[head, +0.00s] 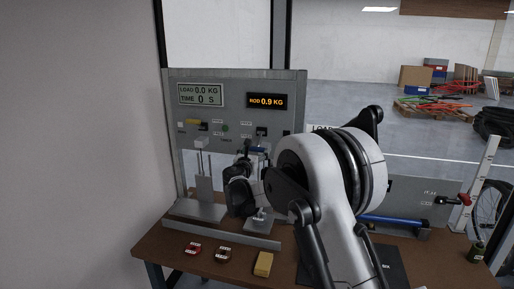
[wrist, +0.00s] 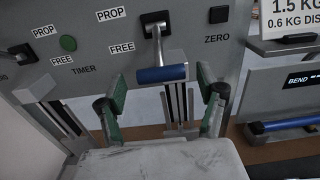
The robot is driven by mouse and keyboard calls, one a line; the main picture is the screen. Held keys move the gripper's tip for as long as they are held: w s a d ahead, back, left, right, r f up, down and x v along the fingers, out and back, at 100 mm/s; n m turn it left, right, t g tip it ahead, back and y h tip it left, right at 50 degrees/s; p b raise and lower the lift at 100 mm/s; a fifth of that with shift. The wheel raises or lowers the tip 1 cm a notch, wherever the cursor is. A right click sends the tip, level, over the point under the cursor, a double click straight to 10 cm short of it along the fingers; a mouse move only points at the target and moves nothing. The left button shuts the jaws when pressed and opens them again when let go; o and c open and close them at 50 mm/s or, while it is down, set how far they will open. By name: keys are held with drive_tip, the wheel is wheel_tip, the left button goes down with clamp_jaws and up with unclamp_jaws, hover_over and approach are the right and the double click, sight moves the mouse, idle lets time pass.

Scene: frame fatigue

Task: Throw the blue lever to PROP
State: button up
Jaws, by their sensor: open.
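The blue lever (wrist: 160,73) is in the upper middle of the wrist view. The PROP label (wrist: 111,14) is higher, beside the mount. My gripper (wrist: 161,86) is open, with one green-padded finger on each side of the crossbar and a gap at both ends. I cannot tell whether the crossbar is fully between the fingertips in depth. In the head view the blue lever (head: 256,150) is partly hidden by my gripper.
The panel (head: 232,88) shows LOAD 0.0 KG, TIME 0 S and ROD 0.9 KG. A green button (wrist: 68,43) is left of the lever, and the ZERO button (wrist: 218,14) right. Metal posts (wrist: 176,100) stand below. A blue bar (wrist: 283,124) is at right. A yellow block (head: 263,264) lies on the table.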

sight(256, 149)
drive_tip(key=shift+w+d, duration=0.2)
drive_tip(key=shift+w, duration=0.65)
drive_tip(key=shift+w+d, duration=0.15)
drive_tip(key=shift+w, duration=0.7)
drive_tip(key=shift+c, duration=0.5)
drive_tip(key=c, duration=1.6)
drive_tip(key=shift+c, duration=0.2)
